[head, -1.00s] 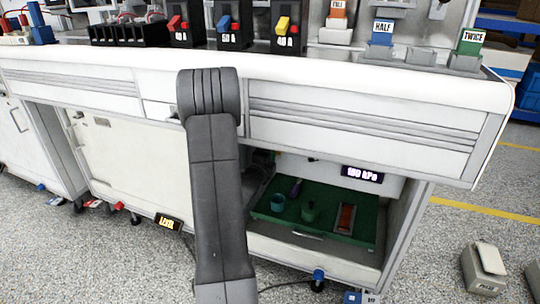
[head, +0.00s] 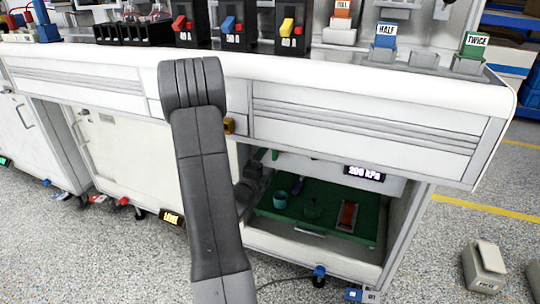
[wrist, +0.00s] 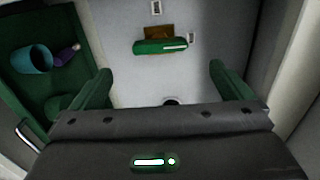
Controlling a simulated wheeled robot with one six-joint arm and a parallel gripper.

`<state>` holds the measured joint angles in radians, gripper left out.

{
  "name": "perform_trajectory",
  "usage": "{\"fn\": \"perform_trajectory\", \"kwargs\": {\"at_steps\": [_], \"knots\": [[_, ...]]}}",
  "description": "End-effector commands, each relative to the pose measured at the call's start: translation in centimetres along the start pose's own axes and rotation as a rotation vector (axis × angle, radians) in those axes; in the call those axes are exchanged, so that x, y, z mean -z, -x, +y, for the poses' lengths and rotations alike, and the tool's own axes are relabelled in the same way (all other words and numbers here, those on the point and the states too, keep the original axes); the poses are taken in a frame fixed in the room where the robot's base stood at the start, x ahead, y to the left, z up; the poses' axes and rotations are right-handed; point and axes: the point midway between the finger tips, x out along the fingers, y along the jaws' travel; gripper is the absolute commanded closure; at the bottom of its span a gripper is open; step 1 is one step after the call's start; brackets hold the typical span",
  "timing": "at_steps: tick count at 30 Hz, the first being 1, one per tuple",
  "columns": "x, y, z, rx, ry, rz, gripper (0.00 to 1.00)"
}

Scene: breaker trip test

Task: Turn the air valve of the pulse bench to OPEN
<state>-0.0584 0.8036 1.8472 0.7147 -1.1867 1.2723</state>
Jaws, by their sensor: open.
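The air valve shows in the wrist view as a green bar handle (wrist: 155,47) with a white stripe at its right end. It lies almost level in that picture, over a brown plate on a pale wall. Two small labels sit above and to the right of it, too small to read. My gripper (wrist: 160,72) is open, its two green fingers spread apart below and either side of the handle, with nothing between them. In the head view my arm hides most of the gripper inside the cabinet. A display (head: 364,173) on the cabinet's inner wall reads 200 kPa.
A green tray (head: 330,227) on the cabinet floor holds a teal cup (head: 280,200), a purple-handled item and a red-and-grey piece. The bench top (head: 370,78) overhangs the opening. A closed cabinet door (head: 130,165) stands left. A grey block (head: 484,270) is on the floor at right.

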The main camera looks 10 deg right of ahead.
Motion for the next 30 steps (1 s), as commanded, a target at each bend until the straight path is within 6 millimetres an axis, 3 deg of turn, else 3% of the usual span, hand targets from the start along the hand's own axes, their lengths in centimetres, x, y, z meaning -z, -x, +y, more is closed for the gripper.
{"fn": "perform_trajectory", "kwargs": {"at_steps": [6,12,23,30], "knots": [[-0.1,3.7,0.0,-0.001,0.001,-0.002,0.01],[0.0,5.0,0.0,0.001,-0.001,0.0,0.01],[0.0,4.8,0.1,0.001,-0.001,0.001,0.01],[0.1,2.0,0.1,0.002,-0.003,0.004,0.01]]}}
